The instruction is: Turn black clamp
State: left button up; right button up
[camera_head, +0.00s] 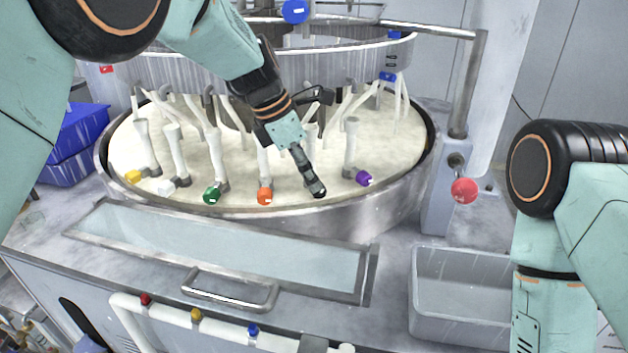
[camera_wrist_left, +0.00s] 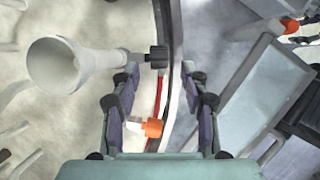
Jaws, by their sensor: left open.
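The black clamp (camera_wrist_left: 158,57) shows in the left wrist view as a dark knob on the end of a white pipe, at the platen's rim. My left gripper (camera_wrist_left: 165,75) is open, with one finger on each side of the picture and the clamp between and just beyond the tips. No contact can be made out. In the head view my left gripper (camera_head: 314,184) points down at the front rim of the platen (camera_head: 235,190), between the orange and purple clamps. There it mostly hides the black clamp. My right gripper is not in view.
An orange clamp (camera_head: 265,196) and a purple clamp (camera_head: 364,178) flank the spot, with green (camera_head: 213,194), white (camera_head: 167,187) and yellow (camera_head: 133,176) ones further left. A red knob (camera_head: 464,190) stands at right, above an empty grey bin (camera_head: 462,292).

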pick_arm(q)
jog(key=x, duration=0.2)
jog(key=shift+w+d+f, duration=0.2)
jog(key=shift+f, duration=0.05)
jog(key=shift+d+f, duration=0.2)
jog(key=shift+f, duration=0.1)
jog(key=shift+s+a+r, duration=0.1)
jog(key=shift+s+a, duration=0.05)
jog(key=shift+s, duration=0.05)
jog(key=shift+w, duration=0.25)
jog(key=c, duration=0.5)
grip_shut()
